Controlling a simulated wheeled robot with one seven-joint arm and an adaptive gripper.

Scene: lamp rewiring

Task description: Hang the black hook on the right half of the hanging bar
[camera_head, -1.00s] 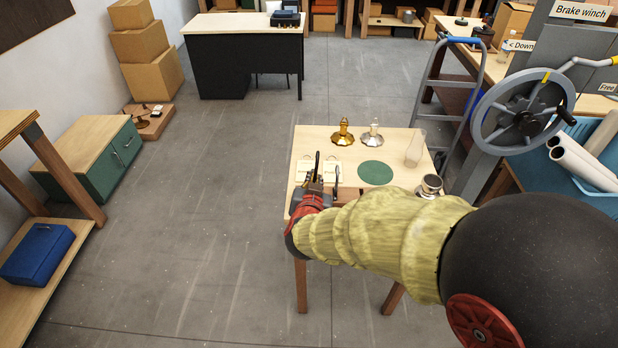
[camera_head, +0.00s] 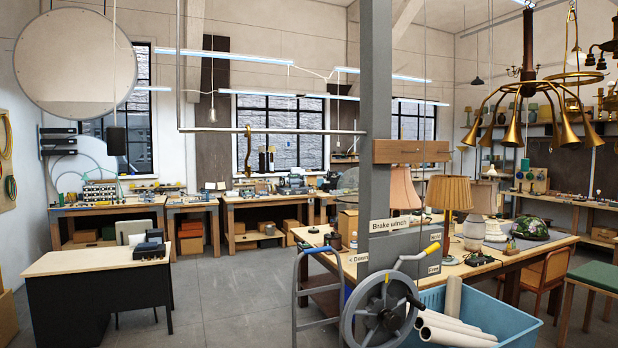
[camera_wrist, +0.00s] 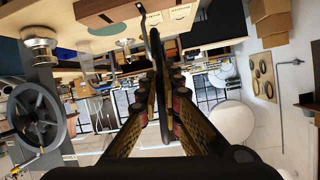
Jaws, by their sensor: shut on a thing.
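The hanging bar (camera_head: 310,132) is a thin horizontal metal bar high in the head view, joined to a vertical rod at its left end. A brass-coloured hook (camera_head: 248,150) hangs on it left of its middle. Its right half looks bare, though a small dark object near its middle cannot be told apart from the background. My gripper (camera_wrist: 161,78) shows only in the wrist view. It is shut on the black hook (camera_wrist: 154,45), whose curved end reaches up past the fingertips. The hook's lower part is partly hidden between the fingers.
A grey post (camera_head: 376,90) stands right of the bar, with the brake winch wheel (camera_head: 380,318) low on it. A hand truck (camera_head: 312,290) stands left of the wheel. A black-sided desk (camera_head: 100,290) is at left. A light tabletop (camera_wrist: 65,45) lies close in the wrist view.

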